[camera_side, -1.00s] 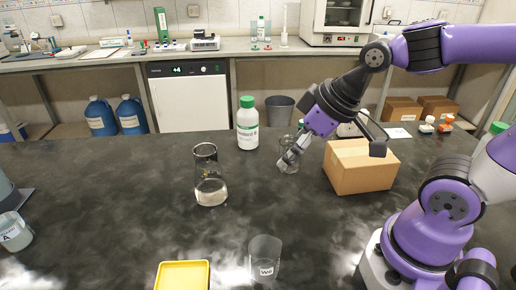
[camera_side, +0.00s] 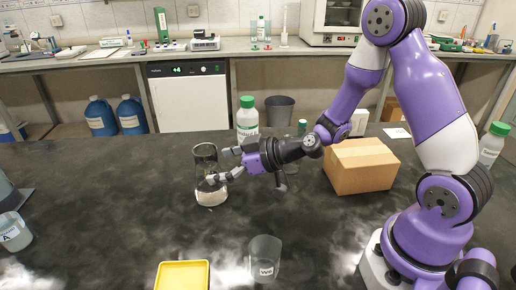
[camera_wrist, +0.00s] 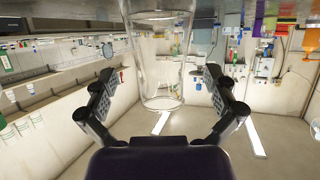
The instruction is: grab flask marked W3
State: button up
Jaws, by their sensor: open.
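In the wrist view, clear glassware (camera_wrist: 163,60) shows between and beyond the spread fingers of my gripper (camera_wrist: 168,95). I cannot tell whether any finger touches the glass.
A glass beaker (camera_side: 265,256) with a W label, digit unclear, stands at the front beside a yellow tray (camera_side: 182,263). A white bottle with green cap (camera_side: 247,118) stands behind my gripper. A cardboard box (camera_side: 360,168) is to the right. A labelled container (camera_side: 14,232) is far left.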

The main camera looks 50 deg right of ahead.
aim_at(200, 170)
jog(key=x, duration=0.5)
jog(key=shift+w+a+f, duration=0.15)
jog(key=shift+w+f, duration=0.1)
jog(key=c, duration=1.5)
